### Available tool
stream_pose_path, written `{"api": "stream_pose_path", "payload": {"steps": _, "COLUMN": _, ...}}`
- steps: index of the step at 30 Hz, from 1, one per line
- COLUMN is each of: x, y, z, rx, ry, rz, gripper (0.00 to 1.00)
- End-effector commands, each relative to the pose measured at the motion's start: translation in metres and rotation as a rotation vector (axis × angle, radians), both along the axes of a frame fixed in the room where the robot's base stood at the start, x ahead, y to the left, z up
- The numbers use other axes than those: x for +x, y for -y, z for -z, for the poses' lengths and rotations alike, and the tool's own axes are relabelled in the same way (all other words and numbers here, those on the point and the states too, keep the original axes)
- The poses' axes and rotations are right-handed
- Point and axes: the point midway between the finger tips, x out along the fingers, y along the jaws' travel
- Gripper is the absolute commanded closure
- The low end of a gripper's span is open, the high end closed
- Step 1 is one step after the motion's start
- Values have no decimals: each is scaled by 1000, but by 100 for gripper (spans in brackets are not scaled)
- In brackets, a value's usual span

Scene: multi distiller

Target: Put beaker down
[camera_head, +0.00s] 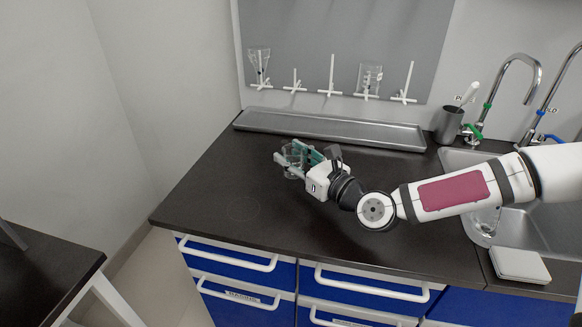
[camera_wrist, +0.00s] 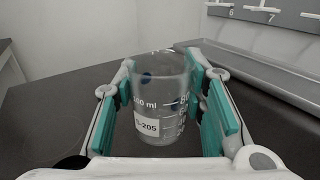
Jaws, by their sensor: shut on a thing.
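A clear glass beaker (camera_wrist: 160,100) with volume marks and a white label stands upright between the teal finger pads of my gripper (camera_wrist: 163,105) in the wrist view. My gripper is shut on it. In the head view the beaker (camera_head: 293,158) shows at the tips of my gripper (camera_head: 291,160), over the left-middle part of the black counter (camera_head: 222,190). Its base is at or close to the counter top; I cannot tell whether it touches.
A long metal tray (camera_head: 330,129) lies along the back wall below a pegboard (camera_head: 340,40) with glassware on pegs. A sink (camera_head: 470,160) with taps and a dark cup (camera_head: 449,124) are at the right. A white flat box (camera_head: 519,265) lies at front right. The counter's left part is clear.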

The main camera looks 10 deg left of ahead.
Motion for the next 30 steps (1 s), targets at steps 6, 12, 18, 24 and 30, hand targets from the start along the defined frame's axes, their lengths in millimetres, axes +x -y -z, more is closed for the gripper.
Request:
{"api": "stream_pose_path", "payload": {"steps": 6, "x": 17, "y": -8, "z": 3, "rx": 0, "ry": -1, "rz": 1, "gripper": 86}}
{"api": "stream_pose_path", "payload": {"steps": 12, "x": 17, "y": -8, "z": 24, "rx": -2, "ry": -3, "rz": -1, "gripper": 86}}
{"api": "stream_pose_path", "payload": {"steps": 18, "x": 17, "y": -8, "z": 38, "rx": 0, "ry": 0, "rz": 0, "gripper": 86}}
{"api": "stream_pose_path", "payload": {"steps": 24, "x": 17, "y": -8, "z": 38, "rx": 1, "ry": -1, "rz": 0, "gripper": 86}}
{"api": "stream_pose_path", "payload": {"steps": 30, "x": 17, "y": -8, "z": 40, "rx": 0, "ry": -1, "rz": 0, "gripper": 42}}
